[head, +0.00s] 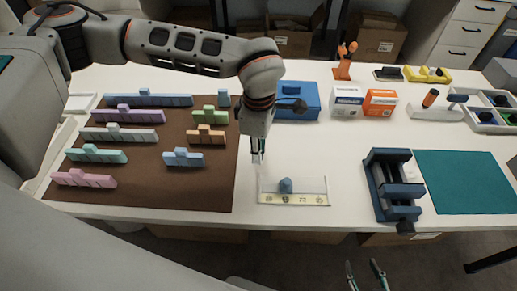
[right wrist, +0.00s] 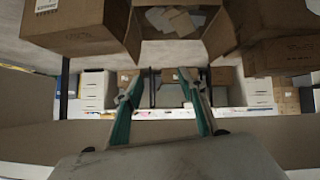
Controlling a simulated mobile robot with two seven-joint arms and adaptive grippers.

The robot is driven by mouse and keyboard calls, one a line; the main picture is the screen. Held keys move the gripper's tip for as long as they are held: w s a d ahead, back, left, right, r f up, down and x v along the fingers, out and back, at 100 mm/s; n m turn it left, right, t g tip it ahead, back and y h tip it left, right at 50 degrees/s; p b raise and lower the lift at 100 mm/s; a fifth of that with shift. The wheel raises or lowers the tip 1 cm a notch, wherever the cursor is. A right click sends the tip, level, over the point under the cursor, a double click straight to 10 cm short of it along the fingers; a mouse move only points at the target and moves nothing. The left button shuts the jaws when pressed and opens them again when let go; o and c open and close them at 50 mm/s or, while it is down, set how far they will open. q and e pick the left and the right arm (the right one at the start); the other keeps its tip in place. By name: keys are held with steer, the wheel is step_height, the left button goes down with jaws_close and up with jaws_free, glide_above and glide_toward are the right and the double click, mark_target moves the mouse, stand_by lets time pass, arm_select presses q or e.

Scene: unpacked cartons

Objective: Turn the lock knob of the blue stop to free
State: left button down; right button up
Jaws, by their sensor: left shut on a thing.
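A small blue stop (head: 286,185) with a rounded top sits on a clear and cream strip (head: 293,199) with printed marks, at the front middle of the table. Its lock setting is too small to read. My left gripper (head: 257,158) points down just behind and left of the strip, apart from the stop. Its fingers are close together on something I cannot make out. My right gripper (head: 366,274) is open and empty, low in front of the table; its spread fingers also show in the right wrist view (right wrist: 156,74).
A brown mat (head: 140,180) with several coloured stepped blocks lies at the left. A dark blue vise (head: 396,190) with a black knob stands right of the strip, beside a teal mat (head: 467,182). A blue box (head: 298,103) and small cartons (head: 346,101) stand behind.

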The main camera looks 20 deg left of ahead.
arm_select(q)
steer(key=n+p, duration=0.2)
steer(key=n, duration=0.1)
steer(key=shift+r, duration=0.2)
steer(key=n+p, duration=0.1)
steer(key=n, duration=0.2)
steer(key=shift+f, duration=0.1)
steer(key=shift+n+p, duration=0.35)
steer(key=shift+n, duration=0.65)
steer(key=n, duration=0.2)
steer(key=shift+n+p, duration=0.35)
steer(key=shift+n, duration=0.05)
steer(key=n+p, duration=0.1)
steer(key=n, duration=0.4)
steer(key=shift+f, duration=0.1)
steer(key=shift+a+n, duration=0.1)
steer(key=shift+n, duration=0.6)
